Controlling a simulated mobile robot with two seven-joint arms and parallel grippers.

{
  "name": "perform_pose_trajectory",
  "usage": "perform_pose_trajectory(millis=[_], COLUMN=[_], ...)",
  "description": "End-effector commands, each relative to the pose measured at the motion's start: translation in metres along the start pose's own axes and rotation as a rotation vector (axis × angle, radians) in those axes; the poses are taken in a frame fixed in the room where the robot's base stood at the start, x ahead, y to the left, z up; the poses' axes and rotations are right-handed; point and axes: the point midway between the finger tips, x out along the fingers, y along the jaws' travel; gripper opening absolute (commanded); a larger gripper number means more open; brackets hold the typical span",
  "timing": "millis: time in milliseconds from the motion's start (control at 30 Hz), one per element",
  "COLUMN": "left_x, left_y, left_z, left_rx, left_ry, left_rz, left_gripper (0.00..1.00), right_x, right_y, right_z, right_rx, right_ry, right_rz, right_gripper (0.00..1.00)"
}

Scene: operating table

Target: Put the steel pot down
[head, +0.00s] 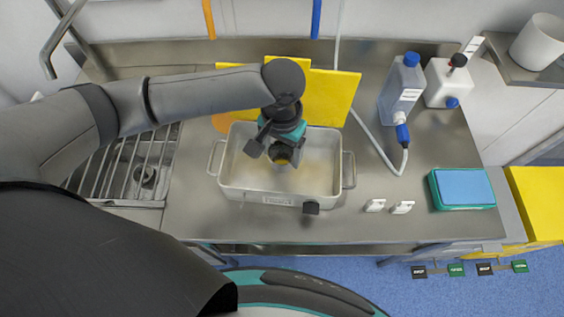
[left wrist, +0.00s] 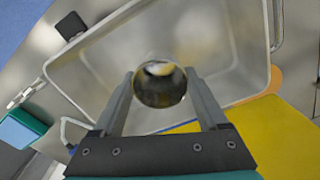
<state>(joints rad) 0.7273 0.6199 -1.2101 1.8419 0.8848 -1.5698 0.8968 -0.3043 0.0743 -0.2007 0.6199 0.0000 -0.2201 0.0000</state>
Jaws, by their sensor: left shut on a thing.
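The steel pot (head: 284,155) is small, round and shiny, with a dark and yellowish reflecting surface. My left gripper (head: 287,142) is shut on it, over the inside of the large metal tray (head: 237,193). In the left wrist view the pot (left wrist: 160,84) sits between the two fingers of my left gripper (left wrist: 160,90), with the tray (left wrist: 88,82) behind it. I cannot tell whether the pot touches the tray floor. My right gripper is not in view.
Yellow sheets (head: 335,96) stand behind the tray. A blue-capped grey bottle (head: 402,88), a white canister (head: 447,82) and a teal box (head: 462,188) are at the right. A wire rack (head: 127,166) is at the left.

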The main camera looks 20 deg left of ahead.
Motion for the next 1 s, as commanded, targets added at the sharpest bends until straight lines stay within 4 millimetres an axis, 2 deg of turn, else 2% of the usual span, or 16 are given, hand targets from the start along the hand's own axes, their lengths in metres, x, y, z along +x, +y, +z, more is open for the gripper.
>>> perform_pose_trajectory(millis=[167, 400, 800, 833, 1000], left_x=[0.012, 0.046, 0.051, 0.05, 0.05], left_y=[0.0, 0.0, 0.001, 0.0, 0.0], left_z=[0.0, 0.0, 0.0, 0.0, 0.0], left_rx=[0.0, 0.0, 0.0, 0.0, 0.0], left_ry=[-0.001, -0.001, 0.0, 0.0, 0.0], left_rz=[0.001, -0.001, 0.001, 0.001, 0.001], left_gripper=[0.22, 0.22, 0.22, 0.79, 0.98], right_x=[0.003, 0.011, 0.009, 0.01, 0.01], right_y=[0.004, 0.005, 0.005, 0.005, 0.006], right_z=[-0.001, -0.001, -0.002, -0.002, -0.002], right_rx=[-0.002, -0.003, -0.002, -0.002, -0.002], right_ry=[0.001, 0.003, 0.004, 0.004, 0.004], right_rz=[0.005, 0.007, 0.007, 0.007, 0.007], right_gripper=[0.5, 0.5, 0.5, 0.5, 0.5])
